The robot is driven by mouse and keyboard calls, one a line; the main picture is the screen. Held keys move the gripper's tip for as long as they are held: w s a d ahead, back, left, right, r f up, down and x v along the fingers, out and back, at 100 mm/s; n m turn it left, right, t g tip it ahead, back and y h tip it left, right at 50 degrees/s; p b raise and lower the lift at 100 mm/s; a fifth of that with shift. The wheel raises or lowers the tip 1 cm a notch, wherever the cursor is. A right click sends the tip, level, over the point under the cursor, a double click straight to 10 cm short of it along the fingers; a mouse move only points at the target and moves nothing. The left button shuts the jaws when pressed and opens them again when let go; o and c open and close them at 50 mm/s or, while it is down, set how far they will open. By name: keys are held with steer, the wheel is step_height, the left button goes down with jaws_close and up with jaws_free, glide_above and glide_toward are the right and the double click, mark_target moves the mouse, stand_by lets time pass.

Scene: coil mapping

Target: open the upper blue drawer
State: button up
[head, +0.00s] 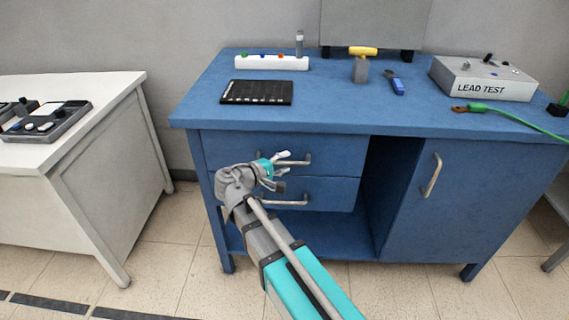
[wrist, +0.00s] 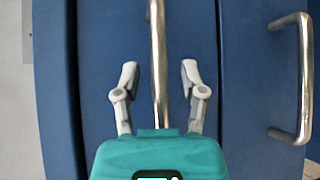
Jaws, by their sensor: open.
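The upper blue drawer (head: 230,147) sits flush in the blue workbench, with a metal bar handle (head: 300,161) across its front. My gripper (head: 284,170) is at this handle, its fingers spread open. In the wrist view the handle (wrist: 157,50) runs between the two fingers of my gripper (wrist: 160,76), with a visible gap to each finger. The near end of the handle is hidden behind the gripper's teal body. The lower drawer (head: 335,192) is also closed; its handle (head: 290,202) shows at the right of the wrist view (wrist: 306,75).
A cabinet door (head: 410,200) with its own handle (head: 432,176) is at the right, past an open dark bay. The bench top (head: 330,112) bears a black tray, a yellow-handled tool and a LEAD TEST box (head: 490,80). A white table (head: 90,110) stands left.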

jaws_close()
steer(key=shift+d, duration=0.15)
stand_by(0.4)
steer(key=shift+s, duration=0.15)
